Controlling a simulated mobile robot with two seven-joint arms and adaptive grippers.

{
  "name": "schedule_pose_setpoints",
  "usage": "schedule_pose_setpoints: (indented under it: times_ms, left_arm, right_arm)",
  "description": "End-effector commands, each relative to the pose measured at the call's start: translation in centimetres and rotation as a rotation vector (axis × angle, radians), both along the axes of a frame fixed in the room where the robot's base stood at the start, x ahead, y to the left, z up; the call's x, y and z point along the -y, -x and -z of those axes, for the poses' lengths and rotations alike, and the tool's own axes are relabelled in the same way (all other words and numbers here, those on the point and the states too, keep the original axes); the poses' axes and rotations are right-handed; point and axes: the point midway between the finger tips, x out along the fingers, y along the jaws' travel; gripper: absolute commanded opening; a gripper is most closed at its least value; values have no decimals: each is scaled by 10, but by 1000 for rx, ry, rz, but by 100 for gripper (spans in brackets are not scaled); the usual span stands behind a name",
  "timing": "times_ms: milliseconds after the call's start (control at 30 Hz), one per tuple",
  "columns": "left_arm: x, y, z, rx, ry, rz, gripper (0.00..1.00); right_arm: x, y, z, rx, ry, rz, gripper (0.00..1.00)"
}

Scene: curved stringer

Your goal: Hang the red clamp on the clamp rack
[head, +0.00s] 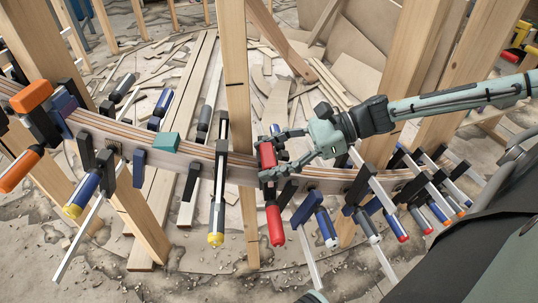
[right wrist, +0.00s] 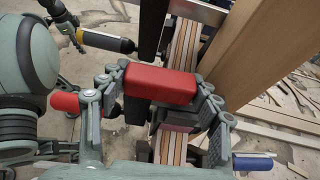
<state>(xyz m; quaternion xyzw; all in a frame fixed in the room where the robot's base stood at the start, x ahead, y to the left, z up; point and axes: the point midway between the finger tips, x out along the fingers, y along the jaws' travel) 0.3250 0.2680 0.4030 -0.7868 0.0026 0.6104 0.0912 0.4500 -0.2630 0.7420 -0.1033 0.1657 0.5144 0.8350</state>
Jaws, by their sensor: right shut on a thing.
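The red clamp (head: 275,226) is on the curved laminated stringer (head: 325,181), beside the middle wooden post. Its red head is at the stringer's top and its red handle hangs below. My right gripper (head: 272,152) reaches in from the right and is shut on the clamp's red head. In the right wrist view the red clamp (right wrist: 160,84) lies between the fingers of my right gripper (right wrist: 163,88), above the stringer (right wrist: 180,50). My left gripper does not show in the head view. I cannot clearly make out the clamp rack; red and yellow handles (head: 521,36) show at the top right edge.
Several other clamps with orange, blue, yellow-tipped and red handles sit along the stringer, close on both sides, such as a yellow-tipped one (head: 217,205). Upright wooden posts (head: 234,75) stand along it. Planks (head: 178,150) and scraps litter the floor behind.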

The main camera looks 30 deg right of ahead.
Motion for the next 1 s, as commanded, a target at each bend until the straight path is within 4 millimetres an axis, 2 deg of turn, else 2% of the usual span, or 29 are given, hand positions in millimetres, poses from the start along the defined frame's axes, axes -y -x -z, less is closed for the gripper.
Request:
schedule_pose_setpoints:
  times_ms: [167,200,333,733,800,833,1000]
  left_arm:
    - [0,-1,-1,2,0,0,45]
    - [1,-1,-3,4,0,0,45]
    - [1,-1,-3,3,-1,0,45]
    - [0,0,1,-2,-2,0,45]
    - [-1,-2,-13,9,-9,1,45]
    - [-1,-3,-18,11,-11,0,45]
    - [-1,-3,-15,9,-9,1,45]
  right_arm:
    - [0,-1,1,2,-2,0,11]
    - [0,0,2,-1,0,0,67]
    - [0,0,2,-1,0,0,83]
    - [0,0,4,0,0,0,84]
    - [0,0,7,0,0,0,84]
    - [4,1,4,-1,4,1,84]
    - [32,15,-12,0,6,1,84]
